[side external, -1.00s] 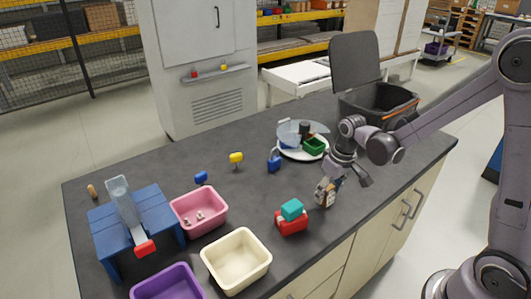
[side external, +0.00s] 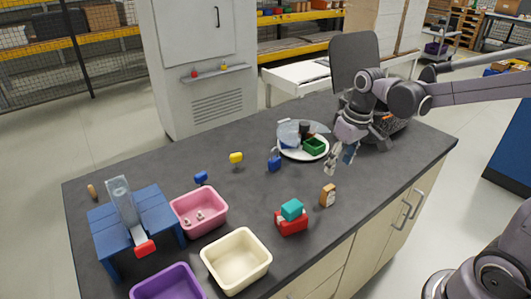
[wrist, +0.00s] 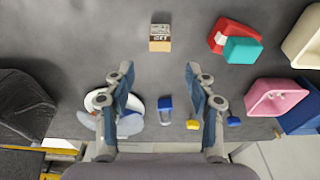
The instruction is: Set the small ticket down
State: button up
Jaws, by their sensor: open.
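The small ticket, a tan wooden-looking block with a printed white face (side external: 328,195), stands on the dark worktop right of the red and teal blocks. It also shows near the top of the wrist view (wrist: 160,38), beyond my fingertips. My gripper (side external: 340,158) is open and empty, raised above the worktop and apart from the ticket, toward the back right. In the wrist view its two fingers (wrist: 158,80) are spread wide with nothing between them.
A red block (side external: 292,223) with a teal block (side external: 292,209) on it stands near the ticket. A white plate (side external: 302,152) with items and a blue padlock (side external: 274,163) lie behind. Cream (side external: 236,262) and pink (side external: 199,212) bins stand left. A black basket (side external: 395,133) is partly hidden by my arm.

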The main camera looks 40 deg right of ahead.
jog(key=s+a+r+t, duration=0.2)
jog(key=s+a+t, duration=0.3)
jog(key=s, duration=0.4)
jog(key=shift+a+r, duration=0.15)
jog(key=shift+a, duration=0.1)
